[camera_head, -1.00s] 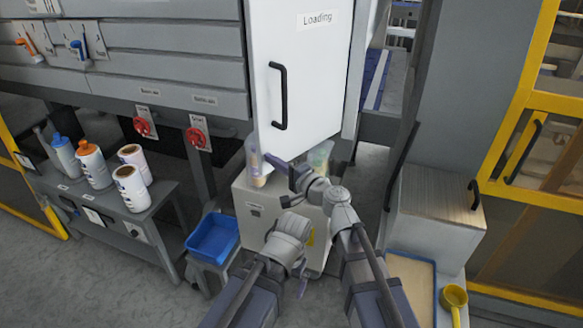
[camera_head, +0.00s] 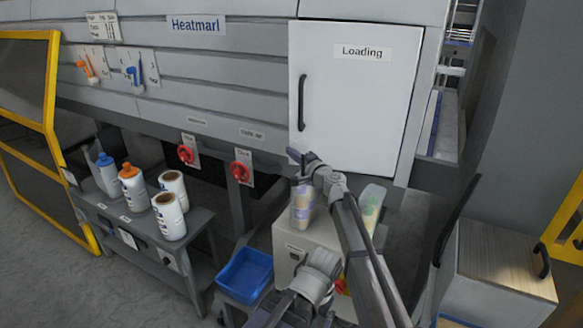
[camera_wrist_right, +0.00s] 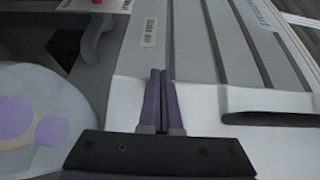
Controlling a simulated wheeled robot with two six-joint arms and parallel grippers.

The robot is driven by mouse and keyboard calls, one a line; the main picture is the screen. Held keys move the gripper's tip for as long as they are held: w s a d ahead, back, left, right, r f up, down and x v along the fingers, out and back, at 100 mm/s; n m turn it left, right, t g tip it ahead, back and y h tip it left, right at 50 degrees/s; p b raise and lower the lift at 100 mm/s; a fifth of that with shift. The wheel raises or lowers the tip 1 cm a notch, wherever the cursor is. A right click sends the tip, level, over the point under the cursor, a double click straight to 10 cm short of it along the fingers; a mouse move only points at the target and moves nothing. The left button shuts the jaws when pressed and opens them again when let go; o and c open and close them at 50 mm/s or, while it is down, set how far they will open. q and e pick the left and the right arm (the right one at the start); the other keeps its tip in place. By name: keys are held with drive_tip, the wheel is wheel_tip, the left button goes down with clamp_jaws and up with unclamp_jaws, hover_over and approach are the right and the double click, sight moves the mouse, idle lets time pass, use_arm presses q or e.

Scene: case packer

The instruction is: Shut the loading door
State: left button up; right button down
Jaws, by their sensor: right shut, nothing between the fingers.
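The white loading door (camera_head: 362,105) bears a "Loading" label and a black upright handle (camera_head: 303,102) near its left edge. In the head view it looks flush, or nearly so, with the grey machine front; a small gap cannot be ruled out. My right gripper (camera_head: 295,156) is shut and empty at the door's lower left corner. In the right wrist view its fingers (camera_wrist_right: 161,100) lie together against the white door (camera_wrist_right: 215,100), by its edge with the grey slats; whether they touch is unclear. The handle (camera_wrist_right: 270,118) is to their right. My left gripper's fingers are not visible.
A pale cabinet (camera_head: 290,243) below the door carries clear containers (camera_head: 303,205). Red knobs (camera_head: 186,154) are left of the door. A bench (camera_head: 205,217) with several bottles and a blue bin (camera_head: 245,275) stand lower left. A wood-topped box (camera_head: 505,262) is at right.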

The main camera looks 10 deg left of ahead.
drive_tip(key=shift+w+d+m+t+h, duration=0.1)
drive_tip(key=shift+w+m+t+h, duration=0.2)
drive_tip(key=shift+w, duration=1.2)
drive_tip(key=shift+w+d+m+t+h, duration=0.1)
drive_tip(key=shift+w+m+t+h, duration=0.2)
drive_tip(key=shift+w, duration=1.15)
drive_tip(key=shift+w+d+m+t+h, duration=0.15)
drive_tip(key=shift+w+h, duration=0.25)
drive_tip(key=shift+w, duration=1.1)
drive_tip(key=shift+s, duration=0.1)
